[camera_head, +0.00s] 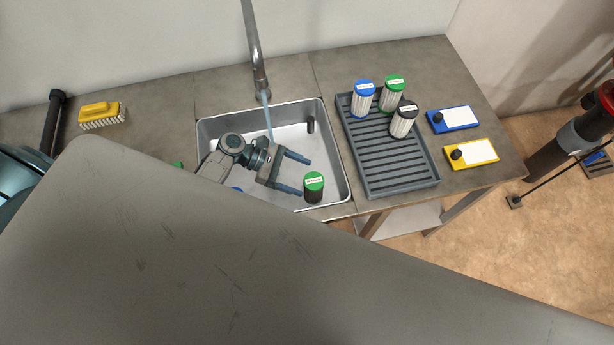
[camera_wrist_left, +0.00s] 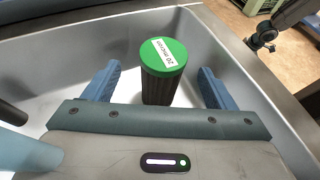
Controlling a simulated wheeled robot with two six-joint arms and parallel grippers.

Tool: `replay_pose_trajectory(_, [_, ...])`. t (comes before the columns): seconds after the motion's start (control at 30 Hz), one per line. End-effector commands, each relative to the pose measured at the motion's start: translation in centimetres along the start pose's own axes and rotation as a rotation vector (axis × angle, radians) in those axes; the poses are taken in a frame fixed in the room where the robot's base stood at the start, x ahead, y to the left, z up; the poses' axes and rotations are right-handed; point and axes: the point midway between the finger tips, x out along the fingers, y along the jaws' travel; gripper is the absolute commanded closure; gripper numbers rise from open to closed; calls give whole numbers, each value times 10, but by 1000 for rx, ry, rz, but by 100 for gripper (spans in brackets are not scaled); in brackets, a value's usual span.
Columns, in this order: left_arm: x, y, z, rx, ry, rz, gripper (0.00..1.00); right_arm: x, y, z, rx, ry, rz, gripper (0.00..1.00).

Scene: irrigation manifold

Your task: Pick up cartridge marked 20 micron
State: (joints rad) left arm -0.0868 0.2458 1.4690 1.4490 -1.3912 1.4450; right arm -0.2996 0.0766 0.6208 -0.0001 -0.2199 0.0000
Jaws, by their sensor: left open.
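The cartridge marked 20 micron (camera_wrist_left: 160,75) has a green cap with a white label and a dark, ribbed body. It stands upright in the sink, near its right front corner in the head view (camera_head: 314,188). My left gripper (camera_head: 304,176) is open and empty inside the sink, its fingers pointing right. In the wrist view the cartridge shows between the two blue fingers, at or just beyond their tips. I cannot tell whether either finger touches it. My right gripper is not in view.
The metal sink (camera_head: 337,135) has raised walls, and a tap (camera_head: 256,60) runs water into it. A grey ribbed tray (camera_head: 400,180) holds a blue-capped, a green-capped and a black-capped cartridge. Blue (camera_head: 455,119) and yellow (camera_head: 474,154) boards and a yellow brush (camera_head: 101,112) lie on the counter.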

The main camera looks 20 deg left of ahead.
Motion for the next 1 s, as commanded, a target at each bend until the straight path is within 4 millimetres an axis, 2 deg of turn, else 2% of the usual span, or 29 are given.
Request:
replay_pose_trajectory(0.03, [10,0,-3,1,-3,1,22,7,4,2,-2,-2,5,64])
replay_pose_trajectory(0.27, [25,-1,-2,2,-2,1,22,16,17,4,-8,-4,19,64])
replay_pose_trajectory(0.6, [67,-4,-3,2,-3,1,22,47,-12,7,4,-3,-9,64])
replay_pose_trajectory(0.93, [71,-4,1,2,-1,1,22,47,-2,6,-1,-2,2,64])
replay_pose_trajectory(1.0, [71,-4,1,2,-1,1,36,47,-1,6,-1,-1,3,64])
